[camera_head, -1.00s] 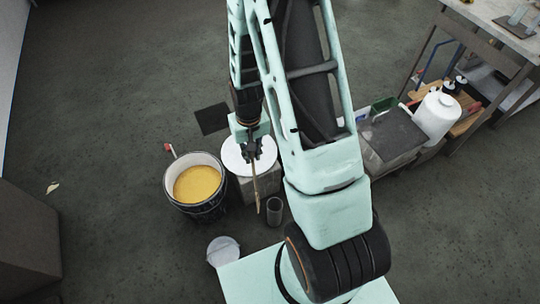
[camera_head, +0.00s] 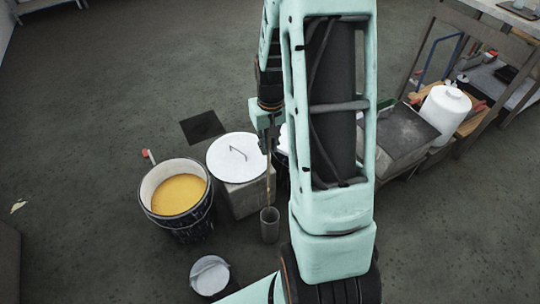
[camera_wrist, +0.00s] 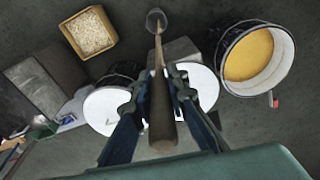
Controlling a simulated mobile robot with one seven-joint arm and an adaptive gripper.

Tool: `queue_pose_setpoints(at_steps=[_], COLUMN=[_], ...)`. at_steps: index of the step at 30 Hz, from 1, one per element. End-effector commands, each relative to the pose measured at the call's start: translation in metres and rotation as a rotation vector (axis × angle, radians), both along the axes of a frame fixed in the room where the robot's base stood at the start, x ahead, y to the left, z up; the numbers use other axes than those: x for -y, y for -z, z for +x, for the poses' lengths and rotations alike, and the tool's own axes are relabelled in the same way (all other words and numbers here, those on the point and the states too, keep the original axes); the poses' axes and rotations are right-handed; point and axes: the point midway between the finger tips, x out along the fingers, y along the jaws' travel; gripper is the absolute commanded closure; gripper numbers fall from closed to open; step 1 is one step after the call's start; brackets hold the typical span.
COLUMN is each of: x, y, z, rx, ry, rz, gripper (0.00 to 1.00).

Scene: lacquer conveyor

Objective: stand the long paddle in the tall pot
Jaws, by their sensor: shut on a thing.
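The long paddle (camera_head: 268,184) is a thin wooden stick, thicker at its upper end. My gripper (camera_head: 268,140) is shut on it, as the wrist view also shows for the gripper (camera_wrist: 158,80) and paddle (camera_wrist: 162,115). The paddle hangs nearly upright, narrow end down. The tall pot (camera_head: 270,230) is a narrow grey cylinder on the floor below my gripper; it also shows at the top of the wrist view (camera_wrist: 152,24). The paddle's lower end overlaps the pot's mouth in both views. I cannot tell whether it is inside or just above.
A dark bucket of yellow liquid (camera_head: 183,220) stands left of the pot. A small lidded pail (camera_head: 211,276) is in front. A grey bench (camera_head: 398,140) and white jug (camera_head: 445,112) are right.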

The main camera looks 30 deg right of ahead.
Motion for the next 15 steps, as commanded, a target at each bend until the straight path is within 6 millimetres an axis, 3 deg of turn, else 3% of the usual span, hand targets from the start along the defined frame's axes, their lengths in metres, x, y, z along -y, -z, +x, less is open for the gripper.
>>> queue_pose_setpoints(at_steps=[15], x=[0.004], y=[0.029], z=[0.000], rx=[0.002], ry=[0.003], rz=[0.000], gripper=[1.00])
